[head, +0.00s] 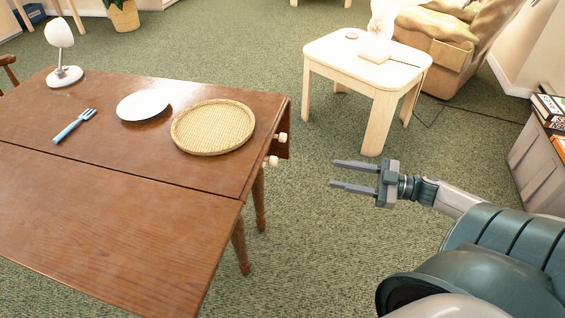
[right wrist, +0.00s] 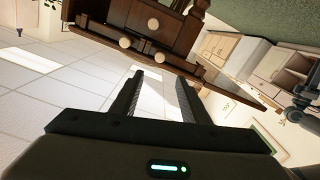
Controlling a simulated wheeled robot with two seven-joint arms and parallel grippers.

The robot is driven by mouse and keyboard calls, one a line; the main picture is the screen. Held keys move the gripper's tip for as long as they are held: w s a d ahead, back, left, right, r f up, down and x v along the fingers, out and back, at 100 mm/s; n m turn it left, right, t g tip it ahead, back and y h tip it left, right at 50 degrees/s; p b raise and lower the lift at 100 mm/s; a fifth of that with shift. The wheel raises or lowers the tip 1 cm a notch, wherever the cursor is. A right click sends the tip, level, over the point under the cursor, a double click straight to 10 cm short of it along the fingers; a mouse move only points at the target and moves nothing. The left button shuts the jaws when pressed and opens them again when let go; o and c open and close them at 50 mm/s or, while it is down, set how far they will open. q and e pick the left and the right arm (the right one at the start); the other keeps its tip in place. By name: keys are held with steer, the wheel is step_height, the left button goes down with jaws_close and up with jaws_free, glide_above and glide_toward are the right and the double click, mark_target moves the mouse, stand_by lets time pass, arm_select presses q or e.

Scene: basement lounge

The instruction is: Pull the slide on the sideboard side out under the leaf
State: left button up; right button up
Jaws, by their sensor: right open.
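The brown wooden drop-leaf table (head: 100,170) fills the left of the head view. A seam divides its top from the near leaf (head: 110,225), which looks level. At its right end two pale round knobs show: the far knob (head: 282,137) and the near knob (head: 272,161). The right wrist view shows three knobs on the table's end, including a lower knob (right wrist: 159,57). Which knob belongs to the sideboard-side slide I cannot tell. My right gripper (head: 333,173) is open and empty, right of the knobs and apart from them. My left gripper is not in the head view.
A woven round tray (head: 213,128), a white plate (head: 143,106), a blue fork (head: 75,125) and a white lamp (head: 62,60) are on the table. A pale side table (head: 368,70) stands beyond my gripper. A grey cabinet (head: 540,150) is at right. Green carpet lies clear between.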

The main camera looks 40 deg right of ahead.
mark_target(277, 162)
steer(key=x, duration=1.5)
steer(key=shift+w+a, duration=0.1)
steer(key=shift+a, duration=0.1)
steer(key=shift+x, duration=0.8)
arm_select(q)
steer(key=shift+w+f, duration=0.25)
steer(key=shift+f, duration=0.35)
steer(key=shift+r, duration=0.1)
arm_select(e)
steer(key=shift+c, duration=0.5)
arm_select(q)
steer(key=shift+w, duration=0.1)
arm_select(e)
jaws_close()
